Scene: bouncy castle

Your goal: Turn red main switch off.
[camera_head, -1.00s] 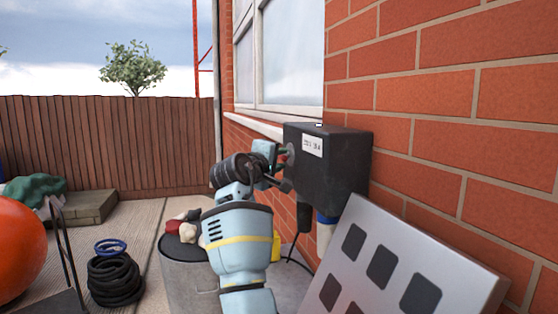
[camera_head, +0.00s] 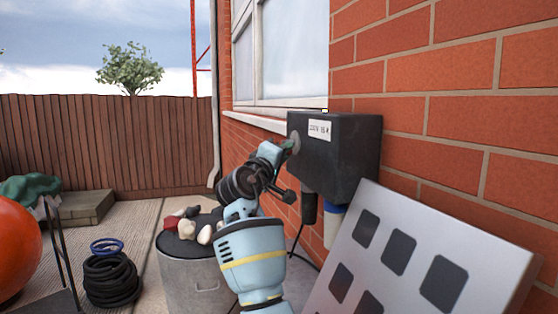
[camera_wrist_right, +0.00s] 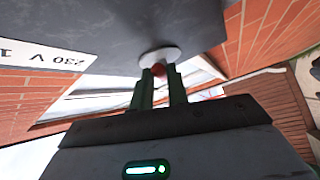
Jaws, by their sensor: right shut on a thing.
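The dark grey switch box (camera_head: 345,155) is fixed to the brick wall and has a white label. On its left side is a pale round plate (camera_wrist_right: 170,52) with the red main switch (camera_wrist_right: 157,69) on it. My right gripper (camera_head: 287,148) reaches that side of the box. In the right wrist view, its two fingers (camera_wrist_right: 159,82) are closed around the red switch. The fingers hide part of the switch, so its exact position cannot be told. In the head view the red switch is hidden. My left gripper is not in view.
A silver panel with dark squares (camera_head: 425,240) leans below the box at the right. A grey bin (camera_head: 190,285) with small items on its lid stands beside my arm. A black hose coil (camera_head: 112,280) and an orange ball (camera_head: 15,245) lie at the left.

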